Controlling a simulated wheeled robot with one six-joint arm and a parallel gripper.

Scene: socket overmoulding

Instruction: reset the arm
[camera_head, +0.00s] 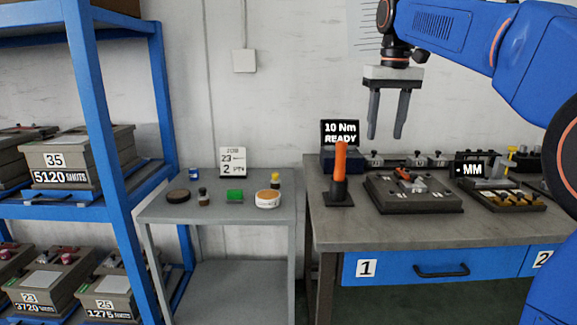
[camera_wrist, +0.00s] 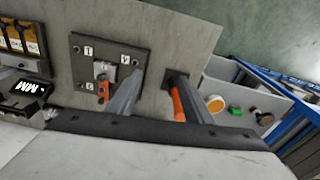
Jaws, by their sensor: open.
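My gripper (camera_head: 387,137) hangs from my blue arm above the workbench, fingers pointing down. Its two grey fingers are apart with nothing between them. In the wrist view the fingers (camera_wrist: 160,110) show over the bench. Below the gripper is a dark fixture plate (camera_head: 413,193) with a small grey and orange part (camera_head: 410,182) on it. An orange-handled tool (camera_head: 340,162) stands upright in a dark holder to the left of the gripper. My gripper touches none of these.
The workbench (camera_head: 330,222) carries a "10 Nm READY" display (camera_head: 340,132) and an "MM" display (camera_head: 471,169). A grey side table (camera_head: 225,212) holds several small items. A blue rack (camera_head: 90,120) with labelled boxes stands at the left. Space around the gripper is free.

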